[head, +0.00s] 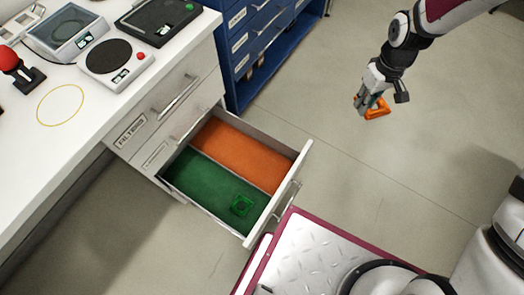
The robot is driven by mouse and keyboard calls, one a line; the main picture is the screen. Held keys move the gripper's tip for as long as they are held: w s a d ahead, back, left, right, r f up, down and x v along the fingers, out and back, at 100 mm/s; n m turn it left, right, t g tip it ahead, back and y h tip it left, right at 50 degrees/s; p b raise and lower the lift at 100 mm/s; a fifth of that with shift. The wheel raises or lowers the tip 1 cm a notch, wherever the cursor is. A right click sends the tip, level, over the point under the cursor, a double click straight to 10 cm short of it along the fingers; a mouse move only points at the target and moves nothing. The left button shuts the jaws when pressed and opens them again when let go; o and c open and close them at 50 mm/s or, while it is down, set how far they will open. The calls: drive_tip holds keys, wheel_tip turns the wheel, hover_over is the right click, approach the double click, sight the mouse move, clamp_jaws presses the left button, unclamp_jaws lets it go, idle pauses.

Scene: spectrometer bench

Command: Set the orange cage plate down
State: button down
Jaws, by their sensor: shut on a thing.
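The orange cage plate (376,111) is held in my gripper (367,104), which is shut on it. The plate hangs over bare floor at the upper right, to the right of the open drawer and apart from it. Part of the plate is hidden behind the gripper's fingers. The open drawer (301,161) has two lined compartments. The orange-lined compartment (235,148) is at the back and holds nothing that I can see.
The white bench (90,115) holds a hotplate-like device (115,60), a balance (66,33), a dark device (158,20), a red-knobbed object (9,58) and a yellow ring mark (60,105). A blue cabinet (250,40) stands behind. The floor between drawer and gripper is clear.

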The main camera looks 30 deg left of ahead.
drive_tip(key=s+a+f+n+b, duration=0.5)
drive_tip(key=a+f+n+b, duration=0.25)
drive_tip(key=f, duration=0.35)
drive_tip(key=s+a+f+n+b, duration=0.6)
drive_tip(key=a+f, duration=0.3)
drive_tip(key=f, duration=0.3)
drive_tip(key=s+a+f+n+b, duration=0.1)
drive_tip(key=s+f+n+b, duration=0.3)
drive_tip(key=s+f+b, duration=0.1)
drive_tip(key=s+a+f+n+b, duration=0.1)
drive_tip(key=s+f+n+b, duration=0.3)
drive_tip(key=s+f, duration=0.3)
drive_tip(key=s+a+f+n+b, duration=0.1)
drive_tip(key=s+f+n+b, duration=0.3)
drive_tip(key=s+f+b, duration=0.2)
drive_tip(key=shift+s+f+n, duration=0.15)
drive_tip(key=shift+f+n, duration=0.05)
drive_tip(key=shift+n, duration=0.05)
hover_over(272, 172)
drive_tip(key=shift+s+d+f+p, duration=0.1)
drive_tip(key=shift+f+p, duration=0.35)
drive_tip(key=shift+f, duration=0.25)
drive_tip(key=shift+f+b, duration=1.05)
drive_tip(key=shift+f, duration=0.7)
drive_tip(key=shift+f, duration=0.15)
